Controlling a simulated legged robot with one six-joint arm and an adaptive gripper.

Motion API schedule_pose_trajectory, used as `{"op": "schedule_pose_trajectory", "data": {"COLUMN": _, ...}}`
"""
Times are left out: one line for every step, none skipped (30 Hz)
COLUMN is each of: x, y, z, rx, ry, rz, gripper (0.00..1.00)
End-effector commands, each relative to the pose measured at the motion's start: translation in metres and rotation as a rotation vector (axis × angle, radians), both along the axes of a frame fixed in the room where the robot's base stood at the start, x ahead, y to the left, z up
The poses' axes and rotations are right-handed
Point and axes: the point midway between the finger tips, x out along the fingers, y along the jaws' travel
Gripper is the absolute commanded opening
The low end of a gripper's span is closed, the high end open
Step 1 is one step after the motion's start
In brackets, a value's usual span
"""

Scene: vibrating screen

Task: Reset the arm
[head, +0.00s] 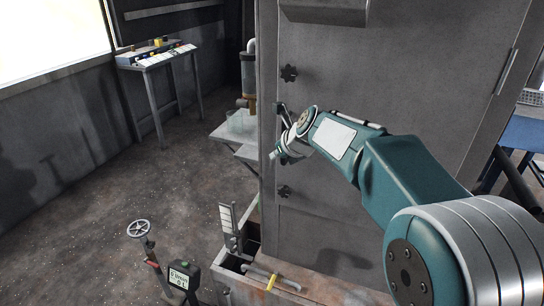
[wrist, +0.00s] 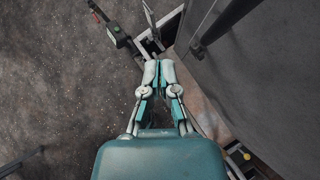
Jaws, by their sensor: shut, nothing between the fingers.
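My teal arm reaches in from the right in the head view, and its end is bent in front of a tall grey metal cabinet (head: 400,75). My gripper (wrist: 159,66) points away from the wrist camera with its two fingertips together and nothing between them. In the head view the gripper (head: 274,154) shows only small, near the cabinet's left edge. A dark handle on the cabinet is just behind it and partly hidden by the arm. I cannot tell whether the gripper touches the handle or the cabinet.
A handwheel on a stand (head: 139,229) and a small display post (head: 180,276) stand at the lower left. A trough with an upright gauge plate (head: 228,222) runs along the cabinet's foot. A control desk (head: 157,56) stands at the back left. The floor (head: 95,215) between is open.

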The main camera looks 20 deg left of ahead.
Motion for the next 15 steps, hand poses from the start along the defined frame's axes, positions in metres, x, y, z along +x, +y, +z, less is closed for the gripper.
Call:
{"op": "schedule_pose_trajectory", "data": {"x": -0.005, "y": -0.001, "z": 0.007, "rx": 0.002, "ry": -0.003, "rz": 0.0, "gripper": 0.0}}
{"op": "schedule_pose_trajectory", "data": {"x": -0.008, "y": -0.002, "z": 0.01, "rx": 0.002, "ry": -0.004, "rz": 0.001, "gripper": 0.0}}
{"op": "schedule_pose_trajectory", "data": {"x": -0.011, "y": -0.002, "z": 0.013, "rx": 0.001, "ry": -0.003, "rz": 0.001, "gripper": 0.0}}
{"op": "schedule_pose_trajectory", "data": {"x": -0.015, "y": -0.001, "z": 0.017, "rx": 0.001, "ry": -0.004, "rz": 0.0, "gripper": 0.0}}
{"op": "schedule_pose_trajectory", "data": {"x": -0.018, "y": -0.001, "z": 0.019, "rx": 0.0, "ry": -0.003, "rz": 0.0, "gripper": 0.0}}
{"op": "schedule_pose_trajectory", "data": {"x": -0.023, "y": 0.0, "z": 0.024, "rx": -0.002, "ry": -0.003, "rz": 0.001, "gripper": 0.0}}
{"op": "schedule_pose_trajectory", "data": {"x": -0.027, "y": 0.001, "z": 0.027, "rx": -0.003, "ry": -0.003, "rz": 0.001, "gripper": 0.0}}
{"op": "schedule_pose_trajectory", "data": {"x": -0.031, "y": 0.001, "z": 0.031, "rx": -0.004, "ry": -0.004, "rz": 0.002, "gripper": 0.0}}
{"op": "schedule_pose_trajectory", "data": {"x": -0.036, "y": 0.0, "z": 0.035, "rx": -0.004, "ry": -0.003, "rz": 0.002, "gripper": 0.0}}
{"op": "schedule_pose_trajectory", "data": {"x": -0.039, "y": 0.0, "z": 0.038, "rx": -0.004, "ry": -0.002, "rz": 0.001, "gripper": 0.0}}
{"op": "schedule_pose_trajectory", "data": {"x": -0.042, "y": -0.001, "z": 0.041, "rx": -0.004, "ry": -0.002, "rz": 0.001, "gripper": 0.0}}
{"op": "schedule_pose_trajectory", "data": {"x": -0.045, "y": -0.001, "z": 0.044, "rx": -0.005, "ry": -0.002, "rz": 0.001, "gripper": 0.0}}
{"op": "schedule_pose_trajectory", "data": {"x": -0.047, "y": -0.002, "z": 0.046, "rx": -0.005, "ry": -0.002, "rz": 0.001, "gripper": 0.0}}
{"op": "schedule_pose_trajectory", "data": {"x": -0.048, "y": -0.002, "z": 0.048, "rx": -0.005, "ry": -0.002, "rz": 0.0, "gripper": 0.0}}
{"op": "schedule_pose_trajectory", "data": {"x": -0.05, "y": -0.003, "z": 0.05, "rx": -0.005, "ry": -0.002, "rz": 0.0, "gripper": 0.0}}
